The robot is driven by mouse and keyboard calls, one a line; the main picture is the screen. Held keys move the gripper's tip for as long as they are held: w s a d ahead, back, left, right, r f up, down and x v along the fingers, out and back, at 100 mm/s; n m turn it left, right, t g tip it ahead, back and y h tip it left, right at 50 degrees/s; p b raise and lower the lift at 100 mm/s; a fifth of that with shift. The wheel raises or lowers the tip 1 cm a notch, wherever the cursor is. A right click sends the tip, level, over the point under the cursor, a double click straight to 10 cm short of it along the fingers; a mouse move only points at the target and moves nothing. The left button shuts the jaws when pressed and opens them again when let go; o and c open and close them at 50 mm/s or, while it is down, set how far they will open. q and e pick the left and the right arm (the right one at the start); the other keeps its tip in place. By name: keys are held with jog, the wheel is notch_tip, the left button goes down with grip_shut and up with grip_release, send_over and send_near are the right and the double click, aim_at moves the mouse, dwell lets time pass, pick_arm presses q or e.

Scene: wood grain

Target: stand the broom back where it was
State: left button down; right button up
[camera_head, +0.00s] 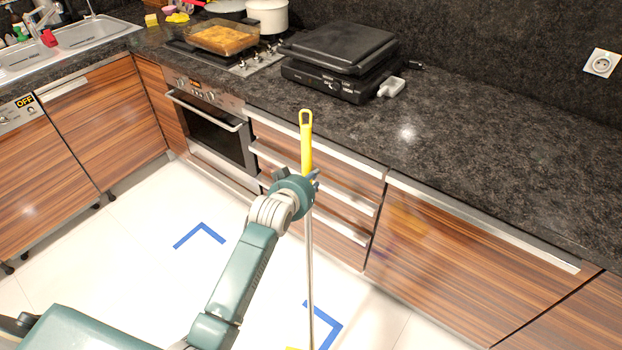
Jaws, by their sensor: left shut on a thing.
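The broom (309,262) stands close to upright, with a yellow handle top that ends in a hanging loop and a pale metal shaft below. My left gripper (313,184) is shut on the broom just under the yellow part. The broom's lower end runs down to the bottom edge of the picture, where a bit of yellow shows; its head is mostly cut off. The broom is in front of the drawers, over the white floor. My right gripper is not in view.
Blue corner marks (201,234) lie on the white floor, with another (327,326) beside the shaft. The dark counter (480,150) carries a black grill (340,62), with an oven (210,128) to its left. Floor at left is clear.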

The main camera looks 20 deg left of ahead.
pick_arm(q)
jog(key=shift+f+b, duration=0.4)
jog(key=shift+f, duration=0.65)
grip_release()
dwell(0.7)
dwell(0.5)
